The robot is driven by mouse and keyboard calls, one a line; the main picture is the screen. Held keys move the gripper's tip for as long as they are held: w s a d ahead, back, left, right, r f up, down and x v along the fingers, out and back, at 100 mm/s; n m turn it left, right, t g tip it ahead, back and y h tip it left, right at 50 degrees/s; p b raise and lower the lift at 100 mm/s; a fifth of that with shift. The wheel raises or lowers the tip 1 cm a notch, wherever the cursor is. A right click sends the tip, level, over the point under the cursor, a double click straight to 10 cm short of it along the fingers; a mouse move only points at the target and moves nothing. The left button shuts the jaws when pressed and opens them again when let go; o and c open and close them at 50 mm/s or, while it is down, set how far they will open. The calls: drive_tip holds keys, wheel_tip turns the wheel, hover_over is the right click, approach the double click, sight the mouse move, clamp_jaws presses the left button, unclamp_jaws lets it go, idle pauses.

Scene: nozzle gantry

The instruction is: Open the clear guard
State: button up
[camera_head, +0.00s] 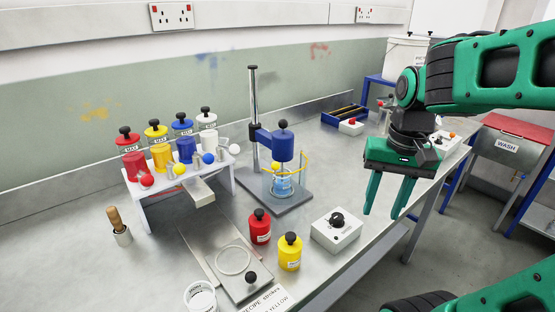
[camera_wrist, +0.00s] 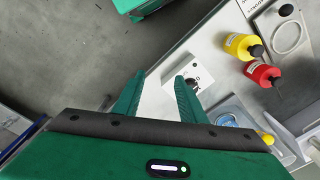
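The clear guard (camera_head: 301,176) is a see-through shield with a yellow edge, standing around a beaker of blue liquid (camera_head: 283,187) under the blue mixer head (camera_head: 283,147). A yellow knob (camera_head: 275,166) is at its left side and also shows in the wrist view (camera_wrist: 267,139). The guard appears closed around the beaker.
A white control box with a black dial (camera_head: 336,229) lies between my gripper and the guard. Red (camera_head: 260,227) and yellow (camera_head: 290,252) bottles stand left of it. A white rack (camera_head: 146,190) of coloured dispensers is further left. The mixer's post (camera_head: 253,115) rises behind the guard.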

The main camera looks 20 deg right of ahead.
drive_tip(key=w+a+r, duration=0.2)
drive_tip(key=w+r, duration=0.1)
drive_tip(key=w, duration=0.3)
drive_tip(key=w+a+r, duration=0.3)
drive_tip(key=w, duration=0.2)
wheel_tip(320, 180, up, 5)
drive_tip(key=y, duration=0.2)
hover_over(290, 176)
drive_tip(key=a, duration=0.2)
drive_tip(key=shift+m+t, duration=0.4)
drive_tip(key=x, duration=1)
drive_tip(key=shift+w+d+f, duration=0.1)
drive_tip(key=shift+d+f, duration=0.1)
drive_tip(key=shift+c, duration=0.4)
